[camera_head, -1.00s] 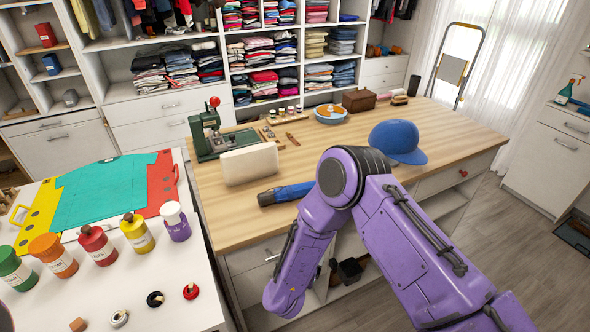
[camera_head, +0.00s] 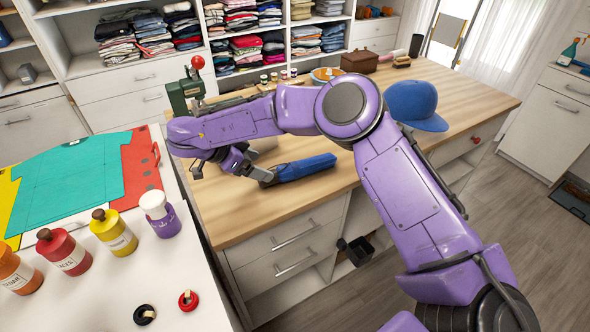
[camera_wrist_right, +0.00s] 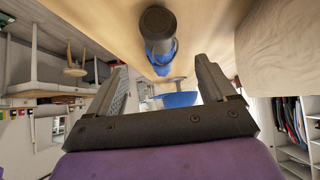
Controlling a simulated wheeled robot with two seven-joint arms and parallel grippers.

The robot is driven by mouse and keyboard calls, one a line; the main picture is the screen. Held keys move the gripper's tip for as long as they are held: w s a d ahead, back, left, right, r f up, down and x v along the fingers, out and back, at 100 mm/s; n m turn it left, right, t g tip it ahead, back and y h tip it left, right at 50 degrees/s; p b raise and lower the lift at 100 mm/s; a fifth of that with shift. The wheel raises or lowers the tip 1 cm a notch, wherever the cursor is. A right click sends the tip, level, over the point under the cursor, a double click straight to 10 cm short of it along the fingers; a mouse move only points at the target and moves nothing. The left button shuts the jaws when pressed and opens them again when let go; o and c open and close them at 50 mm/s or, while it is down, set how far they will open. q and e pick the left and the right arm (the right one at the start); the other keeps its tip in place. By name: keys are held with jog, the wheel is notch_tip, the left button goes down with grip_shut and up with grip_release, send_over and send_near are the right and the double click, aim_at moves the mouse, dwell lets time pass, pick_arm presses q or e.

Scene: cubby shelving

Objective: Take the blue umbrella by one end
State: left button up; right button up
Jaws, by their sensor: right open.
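The blue umbrella (camera_head: 305,167) lies folded on the wooden tabletop, its dark end toward my right gripper (camera_head: 230,172). In the right wrist view the umbrella (camera_wrist_right: 159,47) shows end-on, its round dark end beyond the fingertips and lined up with the gap between them. My right gripper (camera_wrist_right: 161,70) is open and empty, low over the table at the umbrella's left end. From the head view I cannot tell the exact gap between fingers and umbrella. My left gripper is not in view.
A blue cap (camera_head: 415,104) sits right of my arm. A green machine with a red knob (camera_head: 186,95) stands behind my forearm. A pale block (camera_wrist_right: 284,50) is close beside the gripper in the wrist view. Paint bottles (camera_head: 112,232) stand on the white table at left.

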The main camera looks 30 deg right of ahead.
aim_at(276, 171)
jog(key=p+x, duration=0.2)
jog(key=x, duration=0.6)
jog(key=shift+s, duration=0.1)
jog(key=shift+d+f, duration=0.1)
jog(key=c, duration=1.4)
